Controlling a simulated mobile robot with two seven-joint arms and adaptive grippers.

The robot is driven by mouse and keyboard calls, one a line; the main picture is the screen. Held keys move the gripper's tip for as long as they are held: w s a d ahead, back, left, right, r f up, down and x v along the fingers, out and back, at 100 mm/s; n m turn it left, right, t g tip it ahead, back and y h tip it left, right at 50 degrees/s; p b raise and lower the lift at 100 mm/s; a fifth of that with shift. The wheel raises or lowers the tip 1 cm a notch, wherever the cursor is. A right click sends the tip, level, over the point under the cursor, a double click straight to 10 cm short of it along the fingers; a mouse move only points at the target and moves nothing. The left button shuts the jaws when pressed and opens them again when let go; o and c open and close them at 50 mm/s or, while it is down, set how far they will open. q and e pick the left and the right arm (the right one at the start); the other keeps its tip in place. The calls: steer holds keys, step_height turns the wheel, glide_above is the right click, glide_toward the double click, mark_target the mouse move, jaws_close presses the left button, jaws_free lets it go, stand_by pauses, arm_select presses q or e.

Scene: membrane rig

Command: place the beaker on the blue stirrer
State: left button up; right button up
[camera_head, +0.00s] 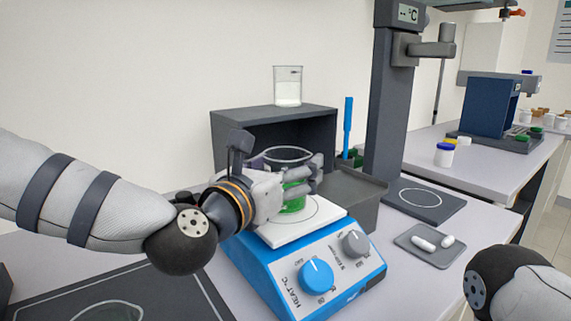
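A clear beaker (292,204) with green liquid is upright over the white top plate (325,214) of the blue stirrer (318,277). Its base is at or very near the plate, inside the marked ring; I cannot tell for sure whether it touches. My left gripper (300,178) comes in from the left, with its fingers around the beaker's side, and looks shut on it. The fingers hide part of the beaker's wall. Of my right arm only a link shows at the bottom right; its gripper is out of view.
A dark open-fronted box (323,132) stands behind, with another beaker (288,90) of whitish contents on top. A dark stand (383,100) rises at the back right. A small grey tray (424,246) with white capsule-like pieces lies right of the stirrer. A dark mat (190,290) lies front left.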

arm_select(q)
steer(key=shift+r, duration=0.1)
steer(key=shift+r, duration=0.4)
steer(key=p+v, duration=0.1)
steer(key=v, duration=1.1)
steer(key=shift+f, duration=0.25)
arm_select(e)
steer(key=shift+w+r+t, duration=0.3)
steer(key=shift+w+r, duration=0.5)
steer(key=shift+w, duration=0.05)
